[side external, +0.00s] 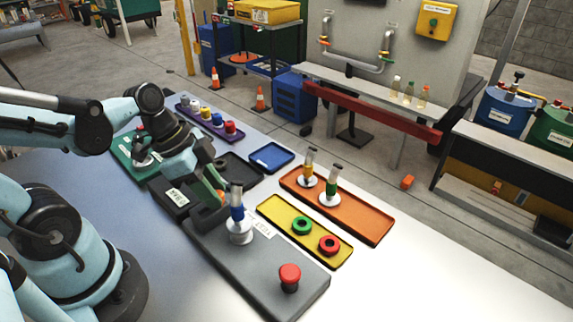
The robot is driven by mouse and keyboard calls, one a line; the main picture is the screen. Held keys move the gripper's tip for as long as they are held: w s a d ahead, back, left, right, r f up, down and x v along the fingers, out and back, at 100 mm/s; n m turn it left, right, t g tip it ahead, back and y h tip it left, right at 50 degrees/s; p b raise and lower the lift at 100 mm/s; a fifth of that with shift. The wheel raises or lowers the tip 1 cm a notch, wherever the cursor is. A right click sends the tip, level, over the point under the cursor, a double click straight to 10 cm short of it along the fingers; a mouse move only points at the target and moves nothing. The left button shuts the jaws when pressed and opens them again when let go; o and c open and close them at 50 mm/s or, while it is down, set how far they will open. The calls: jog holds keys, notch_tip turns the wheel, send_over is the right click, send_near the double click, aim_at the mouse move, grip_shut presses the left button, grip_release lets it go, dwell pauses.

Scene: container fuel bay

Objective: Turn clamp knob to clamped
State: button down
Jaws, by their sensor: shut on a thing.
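My gripper (217,200) points down over the right end of a black block (175,197) with a white label, at the left end of the grey panel. Its jaws are shut on a small part there, which I take to be the clamp knob. A bit of orange (222,194) shows at the fingertips. The fingers hide most of the knob, so I cannot tell which way it is turned. A fitting with a blue band and dark top (237,212) stands upright on a white base, close right of the fingers.
The grey panel (262,265) bears a red mushroom button (289,275). A yellow tray (275,211) holds a green and a red ring. An orange tray (360,222) holds two upright fittings. A blue tray (271,158) looks empty. The table's right front is clear.

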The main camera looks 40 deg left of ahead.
jog(key=shift+n, duration=0.3)
jog(key=n+t+y, duration=0.1)
jog(key=n, duration=0.2)
jog(key=shift+s+d, duration=0.1)
jog(key=shift+d, duration=0.05)
jog(key=n+y, duration=0.2)
jog(key=n, duration=0.2)
jog(key=shift+d+n, duration=0.1)
jog(key=shift+n, duration=0.3)
jog(key=n+y, duration=0.1)
jog(key=n, duration=0.3)
jog(key=shift+d+n+y, duration=0.1)
jog(key=shift+n+y, duration=0.2)
jog(key=shift+y, duration=0.1)
jog(key=shift+n+g+y, duration=0.3)
jog(key=shift+n+y, duration=0.3)
jog(key=shift+n, duration=1.1)
jog(key=c, duration=0.8)
grip_release()
